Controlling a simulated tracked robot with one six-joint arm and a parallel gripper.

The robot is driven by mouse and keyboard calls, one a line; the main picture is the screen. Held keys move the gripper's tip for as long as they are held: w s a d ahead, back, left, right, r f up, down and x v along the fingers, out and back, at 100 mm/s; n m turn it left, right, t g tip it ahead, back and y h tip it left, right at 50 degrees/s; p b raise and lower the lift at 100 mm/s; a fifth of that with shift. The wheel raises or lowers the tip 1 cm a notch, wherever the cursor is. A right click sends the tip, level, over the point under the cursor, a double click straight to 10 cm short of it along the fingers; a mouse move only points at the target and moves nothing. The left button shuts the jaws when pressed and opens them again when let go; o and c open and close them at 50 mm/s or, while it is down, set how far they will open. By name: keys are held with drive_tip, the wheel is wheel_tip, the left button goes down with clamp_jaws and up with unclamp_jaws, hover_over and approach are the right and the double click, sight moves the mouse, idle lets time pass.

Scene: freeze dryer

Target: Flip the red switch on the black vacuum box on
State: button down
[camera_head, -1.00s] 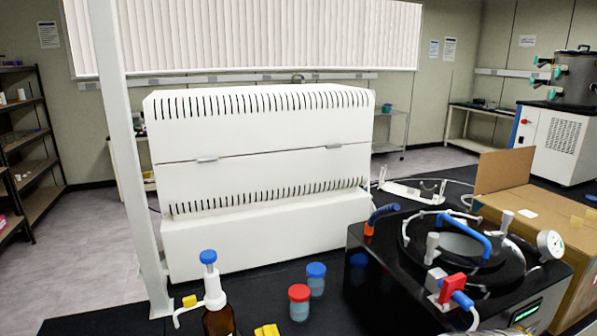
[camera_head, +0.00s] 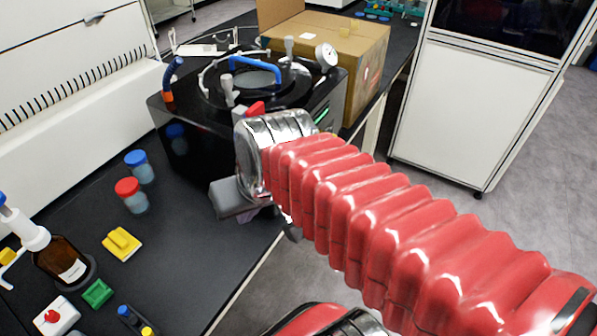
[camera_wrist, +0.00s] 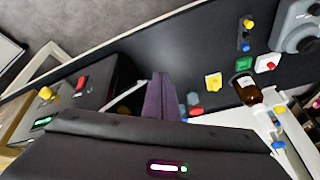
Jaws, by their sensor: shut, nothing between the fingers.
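The black vacuum box (camera_head: 193,150) stands on the dark bench in the head view. In the wrist view the panel is at the left, with a small red part that looks like the red switch (camera_wrist: 81,83), a yellow knob (camera_wrist: 45,93) and a green-lit display (camera_wrist: 42,122). I cannot tell the switch's position. My gripper (camera_wrist: 160,78) has its purple fingers shut and empty, apart from the switch and to its right in the wrist view.
Red- and blue-capped jars (camera_head: 132,196), a yellow block (camera_head: 122,244) and a brown bottle (camera_head: 62,260) stand on the bench left of my arm.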

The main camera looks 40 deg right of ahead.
drive_tip(key=w+d+f+m+y, duration=0.1)
drive_tip(key=w+d+f+m, duration=0.1)
drive_tip(key=d+f+m, duration=0.4)
drive_tip(key=w+d+f+m+y, duration=0.1)
drive_tip(key=w+d+m, duration=0.1)
drive_tip(key=d+m, duration=0.35)
drive_tip(key=s+d+f+m+t, duration=0.1)
drive_tip(key=d+f+m, duration=0.1)
drive_tip(key=d, duration=0.3)
drive_tip(key=s+d+f+m+t+h, duration=0.1)
drive_tip(key=d+f+m, duration=0.1)
drive_tip(key=d, duration=0.4)
drive_tip(key=s+d+f+m, duration=0.1)
drive_tip(key=d+f+m, duration=0.1)
drive_tip(key=d+m, duration=0.2)
drive_tip(key=shift+s+d+f+t, duration=0.15)
drive_tip(key=shift+d+f+t, duration=0.2)
drive_tip(key=shift+d, duration=0.75)
drive_tip(key=w+a+f, duration=0.1)
drive_tip(key=w+a, duration=0.2)
drive_tip(key=w, duration=0.5)
drive_tip(key=shift+w, duration=0.15)
drive_tip(key=shift+w+a, duration=0.1)
drive_tip(key=shift+a, duration=0.05)
idle(0.6)
drive_tip(key=shift+w+a, duration=0.1)
drive_tip(key=shift+w, duration=0.15)
